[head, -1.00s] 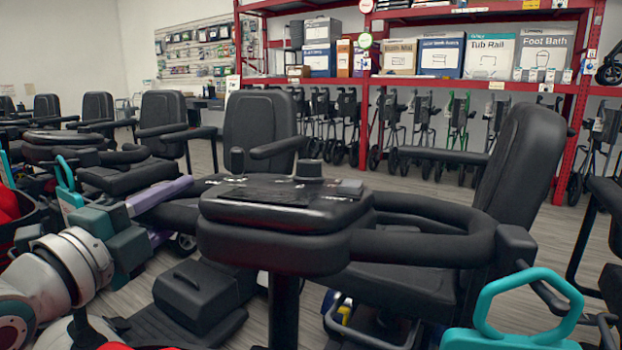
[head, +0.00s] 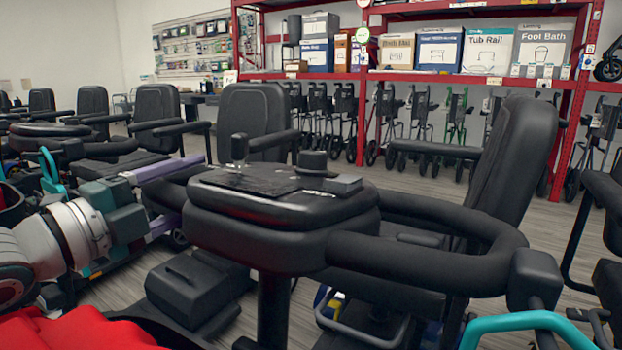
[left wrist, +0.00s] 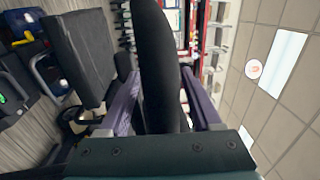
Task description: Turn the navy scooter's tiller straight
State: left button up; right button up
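The tiller console (head: 275,235) stands in the middle of the head view, black with a knob and a small box on top. Its right loop handle (head: 445,268) reaches toward a black seat (head: 515,160). Some blue (head: 331,303) shows low behind the column. Its left loop is partly hidden by my left gripper (head: 165,195), which has purple fingers. In the left wrist view, a thick black bar (left wrist: 158,70) of the loop runs between the fingers of my left gripper (left wrist: 160,95). The fingers are apart, one on each side, with narrow gaps. My right gripper is out of view.
Other black-seated scooters (head: 85,135) line the left. A red surface (head: 75,332) is close at lower left, and a teal frame (head: 530,322) at lower right. Rollators (head: 415,120) stand under a red shelf (head: 480,79) behind. Some grey floor (head: 405,185) is bare behind the tiller.

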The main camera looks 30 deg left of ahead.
pick_arm(q)
jog(key=shift+r, duration=0.1)
jog(key=s+a+p, duration=0.1)
jog(key=s+p, duration=0.1)
jog(key=s, duration=0.8)
jog(key=shift+f+p, duration=0.25)
jog(key=shift+p, duration=0.05)
jog(key=shift+a, duration=0.15)
